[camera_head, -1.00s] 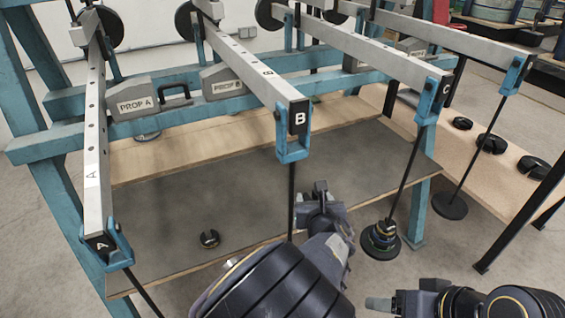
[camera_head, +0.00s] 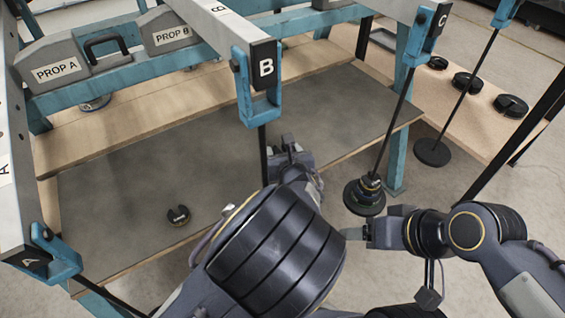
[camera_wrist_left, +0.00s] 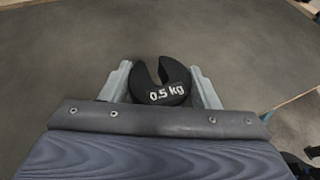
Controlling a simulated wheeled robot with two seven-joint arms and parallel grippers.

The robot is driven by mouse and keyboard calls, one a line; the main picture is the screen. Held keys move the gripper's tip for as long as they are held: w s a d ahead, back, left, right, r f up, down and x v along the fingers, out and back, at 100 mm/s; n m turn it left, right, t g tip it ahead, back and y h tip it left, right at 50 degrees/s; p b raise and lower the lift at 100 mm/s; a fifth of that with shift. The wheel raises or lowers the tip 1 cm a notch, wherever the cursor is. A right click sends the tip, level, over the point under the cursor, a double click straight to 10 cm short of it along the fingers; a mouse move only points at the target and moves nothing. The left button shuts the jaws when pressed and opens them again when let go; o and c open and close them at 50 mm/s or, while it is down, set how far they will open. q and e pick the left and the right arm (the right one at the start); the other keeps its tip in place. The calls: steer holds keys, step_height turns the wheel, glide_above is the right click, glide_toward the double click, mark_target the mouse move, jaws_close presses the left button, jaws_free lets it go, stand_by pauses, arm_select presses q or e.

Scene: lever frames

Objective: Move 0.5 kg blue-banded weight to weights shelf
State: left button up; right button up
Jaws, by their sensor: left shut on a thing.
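My left gripper (camera_wrist_left: 162,90) is shut on a black slotted weight (camera_wrist_left: 160,83) marked "0.5 kg", its slot facing away from the wrist. No blue band shows on it. In the head view my left gripper (camera_head: 290,150) is beside the rod under lever B, over the dark mat's right part; the weight there is hidden. A wooden shelf (camera_head: 452,97) at the right bears several black slotted weights. My right gripper (camera_head: 352,233) is just below the weights on hanger C; its jaw gap is unclear.
Hanger C carries a stack of weights (camera_head: 365,193). An empty hanger disc (camera_head: 432,152) hangs farther right. Another black slotted weight (camera_head: 178,215) lies on the dark mat (camera_head: 120,200). Levers A and B (camera_head: 262,70) and blue posts crowd the left and middle.

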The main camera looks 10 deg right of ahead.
arm_select(q)
steer(key=shift+f+b, duration=0.6)
steer(key=shift+f, duration=1.1)
steer(key=shift+f, duration=0.1)
steer(key=shift+f, duration=0.15)
steer(key=o, duration=1.1)
steer(key=shift+o, duration=0.2)
